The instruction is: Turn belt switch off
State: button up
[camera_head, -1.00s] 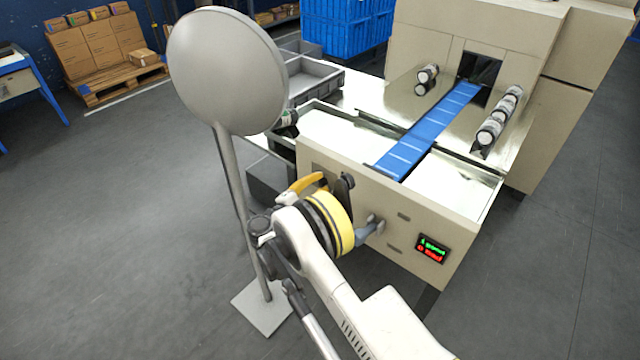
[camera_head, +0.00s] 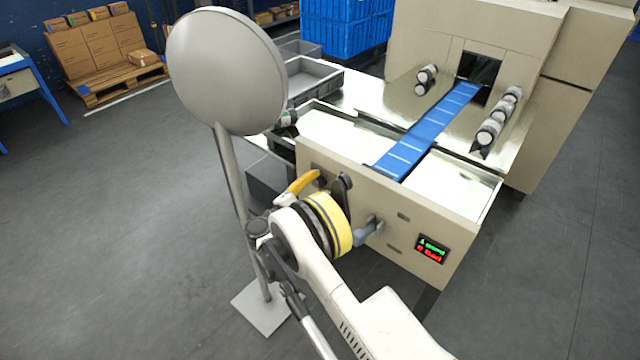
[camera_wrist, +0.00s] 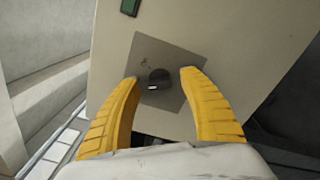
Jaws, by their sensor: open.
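The belt switch (camera_wrist: 157,82) is a dark knob with a small white mark on a grey square plate (camera_wrist: 183,64), on the beige machine panel. In the wrist view it lies between the two yellow fingertips of my gripper (camera_wrist: 160,78). The fingers are open, one on each side of it, and I cannot tell whether they touch it. In the head view my gripper (camera_head: 318,178) is at the panel's left part, mostly behind my arm. The switch cannot be made out there.
A grey-blue lever (camera_head: 367,233) sticks out of the beige panel (camera_head: 400,218), right of my gripper. A lit green and red display (camera_head: 431,249) is farther right. A round grey disc (camera_head: 228,70) on a pole stands close at left. The blue belt (camera_head: 430,130) runs into the machine.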

jog(key=v, duration=1.1)
jog(key=shift+s, duration=0.15)
jog(key=shift+a, duration=0.1)
